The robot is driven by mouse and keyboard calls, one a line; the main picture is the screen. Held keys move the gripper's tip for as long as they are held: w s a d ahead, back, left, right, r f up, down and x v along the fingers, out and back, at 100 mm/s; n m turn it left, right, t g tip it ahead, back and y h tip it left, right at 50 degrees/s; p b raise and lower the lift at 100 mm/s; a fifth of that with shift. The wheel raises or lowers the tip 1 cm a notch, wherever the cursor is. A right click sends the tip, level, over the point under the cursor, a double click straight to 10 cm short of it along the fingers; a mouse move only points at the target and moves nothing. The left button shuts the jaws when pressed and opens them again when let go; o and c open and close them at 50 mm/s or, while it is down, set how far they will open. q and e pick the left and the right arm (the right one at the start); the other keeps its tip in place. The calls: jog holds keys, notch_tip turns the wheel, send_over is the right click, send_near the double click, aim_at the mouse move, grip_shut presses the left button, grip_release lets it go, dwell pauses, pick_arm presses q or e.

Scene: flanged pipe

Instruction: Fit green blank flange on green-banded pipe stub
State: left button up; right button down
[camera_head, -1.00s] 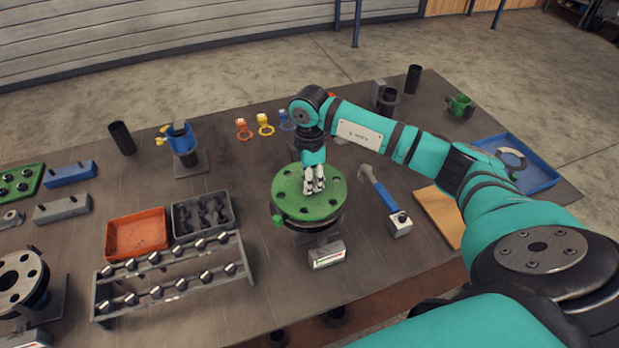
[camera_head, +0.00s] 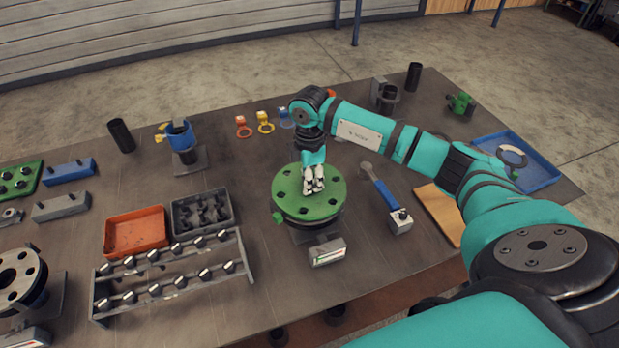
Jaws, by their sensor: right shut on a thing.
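The green blank flange (camera_head: 326,186) is a round disc with several holes round its edge. It lies flat over the pipe stub (camera_head: 314,226), which stands on a dark block near the middle of the table. The flange hides most of the stub, and I cannot tell whether the two are fully seated or their holes aligned. A green knob (camera_head: 278,218) shows at the left under the disc. My right gripper (camera_head: 313,188) points down at the middle of the flange and is shut on it. My left gripper is out of view.
A bolt rack (camera_head: 172,276), an orange tray (camera_head: 137,232) and a grey bin (camera_head: 202,213) stand to the left. A small gauge box (camera_head: 328,252) sits in front.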

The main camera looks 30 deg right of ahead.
dwell(0.4)
jog(key=c, duration=1)
grip_release()
jog(key=shift+f, duration=0.15)
notch_tip(320, 180, up, 21)
jog(key=p, duration=0.6)
jog(key=shift+p, duration=0.35)
